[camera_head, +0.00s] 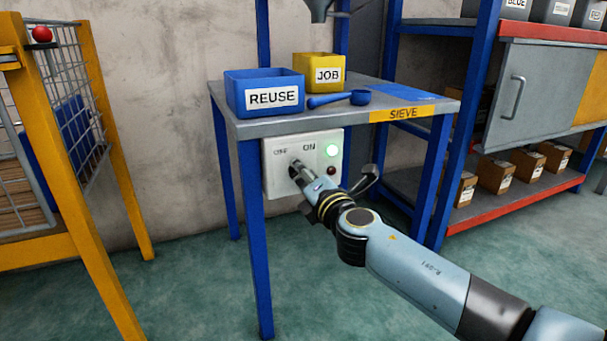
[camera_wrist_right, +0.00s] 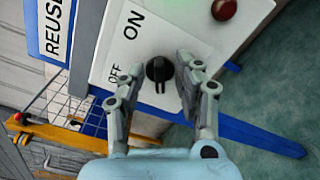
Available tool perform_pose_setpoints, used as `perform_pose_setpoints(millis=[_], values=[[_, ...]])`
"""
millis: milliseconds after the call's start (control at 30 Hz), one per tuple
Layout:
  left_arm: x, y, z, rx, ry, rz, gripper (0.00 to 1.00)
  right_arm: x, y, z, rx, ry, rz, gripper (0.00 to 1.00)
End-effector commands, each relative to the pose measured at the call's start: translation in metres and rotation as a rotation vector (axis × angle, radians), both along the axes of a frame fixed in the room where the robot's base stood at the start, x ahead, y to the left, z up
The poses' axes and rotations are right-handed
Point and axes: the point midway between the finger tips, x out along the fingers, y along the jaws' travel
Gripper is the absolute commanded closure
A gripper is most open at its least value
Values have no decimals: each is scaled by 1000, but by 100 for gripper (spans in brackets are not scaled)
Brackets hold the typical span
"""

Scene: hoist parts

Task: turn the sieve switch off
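The sieve's white switch box (camera_head: 275,180) hangs under the front of the table, marked OFF and ON. Its green lamp (camera_head: 332,150) is lit; the red lamp (camera_head: 331,170) below looks dark. The black rotary knob (camera_wrist_right: 159,69) sits near the OFF and ON labels; which one it points to I cannot tell. My right gripper (camera_head: 300,174) is at the box, partly hiding the knob in the head view. In the right wrist view its fingers (camera_wrist_right: 158,82) are open, one either side of the knob, with visible gaps. My left gripper is not in view.
On the table (camera_head: 350,118) stand a blue REUSE bin (camera_head: 240,100) and a yellow JOB bin (camera_head: 310,70), with a blue scoop (camera_head: 335,99). Blue table legs flank the box. A yellow-framed cage (camera_head: 110,140) stands left, a blue shelf rack (camera_head: 470,120) right.

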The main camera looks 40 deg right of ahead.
Motion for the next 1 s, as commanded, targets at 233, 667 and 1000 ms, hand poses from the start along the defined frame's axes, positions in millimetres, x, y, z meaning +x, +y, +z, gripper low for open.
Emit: perform_pose_setpoints(millis=[233,667,1000], values=[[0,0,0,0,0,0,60,0,0,0,0,0,0,68],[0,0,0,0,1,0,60,0,0,0,0,1,-1,100],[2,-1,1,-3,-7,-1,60,0,0,-2,62,-13,0,100]])
